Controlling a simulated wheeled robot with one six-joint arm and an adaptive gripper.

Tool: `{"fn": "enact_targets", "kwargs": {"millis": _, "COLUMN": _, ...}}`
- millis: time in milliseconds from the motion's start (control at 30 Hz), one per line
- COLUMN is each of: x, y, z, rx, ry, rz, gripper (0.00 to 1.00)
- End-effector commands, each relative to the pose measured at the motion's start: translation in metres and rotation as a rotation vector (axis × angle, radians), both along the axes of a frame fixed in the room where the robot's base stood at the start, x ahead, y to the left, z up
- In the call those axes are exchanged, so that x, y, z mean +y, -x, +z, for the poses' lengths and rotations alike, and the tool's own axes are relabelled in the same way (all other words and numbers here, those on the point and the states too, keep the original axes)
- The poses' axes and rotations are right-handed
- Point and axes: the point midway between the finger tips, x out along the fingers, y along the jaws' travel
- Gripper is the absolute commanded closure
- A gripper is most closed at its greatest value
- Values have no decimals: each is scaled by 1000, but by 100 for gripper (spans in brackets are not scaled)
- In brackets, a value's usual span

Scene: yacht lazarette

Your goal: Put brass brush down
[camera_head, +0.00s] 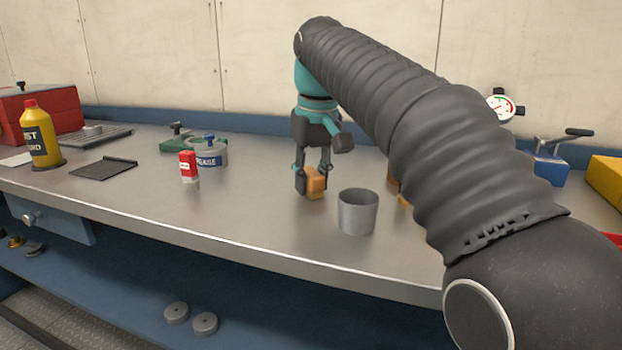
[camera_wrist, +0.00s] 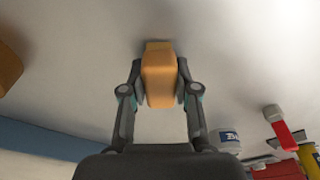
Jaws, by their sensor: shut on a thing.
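The brass brush (camera_head: 316,183) is a small orange-brown block with a yellowish part at its lower edge. My gripper (camera_head: 312,184) points down at the bench and is shut on it. In the wrist view, the brush (camera_wrist: 158,78) sits between both fingers of my gripper (camera_wrist: 159,88), with the yellowish strip at its far end. The brush is at or very close to the grey bench top (camera_head: 255,205); I cannot tell whether it touches.
A grey metal cup (camera_head: 358,212) stands just right of the brush. A red and white container (camera_head: 188,167) and a grease tin (camera_head: 207,155) stand to the left. A yellow bottle (camera_head: 40,135) is at the far left. Bench between the red container and my gripper is clear.

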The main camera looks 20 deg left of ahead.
Motion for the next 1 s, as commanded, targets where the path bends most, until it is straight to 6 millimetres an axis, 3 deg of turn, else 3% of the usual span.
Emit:
{"fn": "enact_targets", "kwargs": {"millis": 100, "x": 0, "y": 0, "z": -3, "rx": 0, "ry": 0, "rz": 0, "gripper": 100}}
{"fn": "enact_targets", "kwargs": {"millis": 133, "x": 0, "y": 0, "z": -3, "rx": 0, "ry": 0, "rz": 0, "gripper": 68}}
{"fn": "enact_targets", "kwargs": {"millis": 233, "x": 0, "y": 0, "z": -2, "rx": 0, "ry": 0, "rz": 0, "gripper": 45}}
{"fn": "enact_targets", "kwargs": {"millis": 600, "x": 0, "y": 0, "z": 3, "rx": -1, "ry": -1, "rz": 0, "gripper": 45}}
{"fn": "enact_targets", "kwargs": {"millis": 1000, "x": -5, "y": 6, "z": 61, "rx": -2, "ry": -1, "rz": 0, "gripper": 45}}
